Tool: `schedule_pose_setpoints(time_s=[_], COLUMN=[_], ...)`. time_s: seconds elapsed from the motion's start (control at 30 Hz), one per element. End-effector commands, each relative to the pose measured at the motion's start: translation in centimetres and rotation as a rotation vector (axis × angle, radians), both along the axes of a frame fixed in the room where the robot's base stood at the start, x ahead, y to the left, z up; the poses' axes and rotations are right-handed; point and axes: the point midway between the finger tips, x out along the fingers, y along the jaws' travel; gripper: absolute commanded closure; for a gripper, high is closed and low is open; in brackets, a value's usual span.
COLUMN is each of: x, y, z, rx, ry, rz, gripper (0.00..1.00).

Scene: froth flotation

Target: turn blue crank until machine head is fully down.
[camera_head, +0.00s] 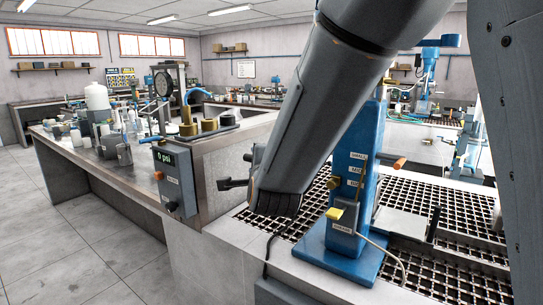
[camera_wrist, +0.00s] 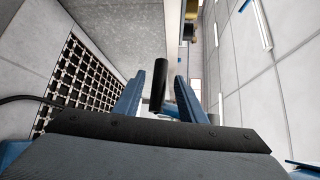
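The machine has a tall blue column (camera_head: 357,165) on a blue base (camera_head: 335,252), standing at the grating. My arm covers its upper left side, so the machine head and most of the crank are hidden. A dark handle (camera_head: 232,184) sticks out to the left of my wrist. My gripper (camera_wrist: 168,92) is open, with a pale gap between the grip and the right finger. I cannot tell whether the left finger touches the grip.
A pressure box (camera_head: 174,176) reading 0 psi hangs at the left bench end. That bench (camera_head: 75,153) carries bottles and brass parts. Black grating (camera_head: 455,268) surrounds the machine, and a cable (camera_head: 267,250) hangs by the base. The floor (camera_head: 85,235) at left is clear.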

Motion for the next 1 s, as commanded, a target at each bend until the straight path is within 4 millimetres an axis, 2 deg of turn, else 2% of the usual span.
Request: schedule_pose_setpoints(time_s=[0.5,0.7,0.93,1.0], x=[6.4,7.3,7.3,7.3], y=[0.6,0.7,0.7,0.7], z=[-0.9,-1.0,-1.0,-1.0], rx=[-0.001,-0.001,0.000,0.000], ry=[0.002,0.001,0.001,0.001], rz=[-0.005,-0.005,-0.004,-0.004], gripper=[0.63,0.63,0.63,0.73])
